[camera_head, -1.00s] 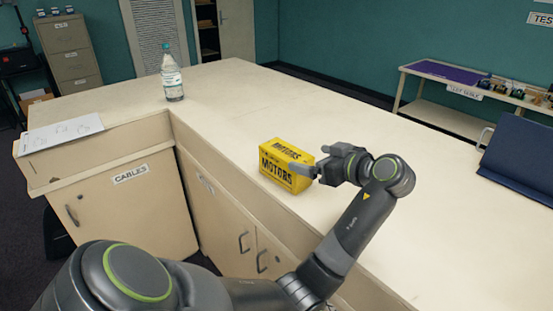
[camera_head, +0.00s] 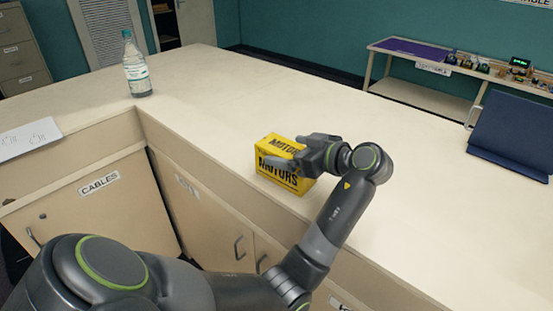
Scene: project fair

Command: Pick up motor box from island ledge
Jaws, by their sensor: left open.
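The yellow motor box (camera_head: 274,164), marked MOTORS in black, stands upright on the pale island ledge (camera_head: 330,112) near its front edge. My left gripper (camera_head: 290,160) is at the box's right part, with its fingers over the front and top sides. The gripper is open, with the box partly between its fingers. Whether a finger touches the box cannot be told. Part of the box's right side is hidden by the gripper. My right gripper is not in view.
A water bottle (camera_head: 136,68) stands at the back left of the ledge. A paper sheet (camera_head: 28,138) lies at the far left. A dark blue folder-like object (camera_head: 512,134) stands at the right. The ledge behind the box is clear.

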